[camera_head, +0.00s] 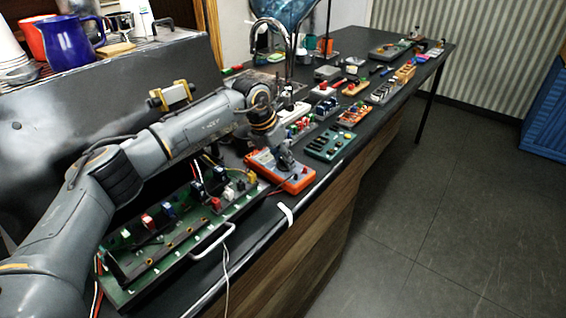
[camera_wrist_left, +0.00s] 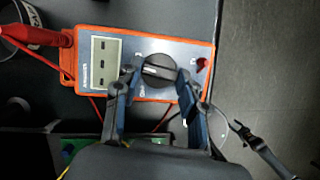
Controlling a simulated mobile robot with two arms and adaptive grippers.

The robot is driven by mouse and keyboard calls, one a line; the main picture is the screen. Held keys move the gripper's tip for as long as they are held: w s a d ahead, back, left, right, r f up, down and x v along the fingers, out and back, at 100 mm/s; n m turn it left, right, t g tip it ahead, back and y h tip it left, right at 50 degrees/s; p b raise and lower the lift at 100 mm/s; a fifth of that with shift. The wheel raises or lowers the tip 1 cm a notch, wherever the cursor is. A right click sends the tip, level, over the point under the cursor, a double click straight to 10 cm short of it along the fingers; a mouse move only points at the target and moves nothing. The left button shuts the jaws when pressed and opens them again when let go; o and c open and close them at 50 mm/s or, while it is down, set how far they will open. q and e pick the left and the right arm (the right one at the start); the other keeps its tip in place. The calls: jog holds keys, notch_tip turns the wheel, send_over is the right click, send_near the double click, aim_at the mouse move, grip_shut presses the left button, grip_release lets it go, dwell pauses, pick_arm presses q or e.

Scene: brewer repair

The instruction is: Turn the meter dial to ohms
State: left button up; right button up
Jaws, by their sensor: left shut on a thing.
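The orange meter (camera_head: 290,180) lies on the dark counter near its front edge in the head view. In the left wrist view the meter (camera_wrist_left: 85,80) shows its grey display (camera_wrist_left: 104,62) and a round black dial (camera_wrist_left: 158,70). My left gripper (camera_head: 284,160) reaches down onto the meter from above. In the left wrist view my left gripper (camera_wrist_left: 155,80) has a finger on each side of the dial, shut on it. The dial's markings are too blurred to read. My right gripper is not in view.
A red probe plug (camera_wrist_left: 40,36) sits at the meter's end, with red leads around it. An open green circuit board (camera_head: 150,255) with a handle lies left of the meter. A green terminal block (camera_head: 328,144) and several parts line the counter to the right. The floor is clear.

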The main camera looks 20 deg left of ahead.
pick_arm(q)
jog(key=shift+a+m+g+h+b, duration=0.1)
jog(key=shift+m+g+h+b, duration=0.4)
jog(key=shift+m, duration=1.5)
jog(key=o, duration=1.1)
jog(key=shift+w, duration=0.1)
jog(key=shift+o, duration=0.2)
jog(key=v, duration=1.2)
jog(key=shift+w, duration=0.15)
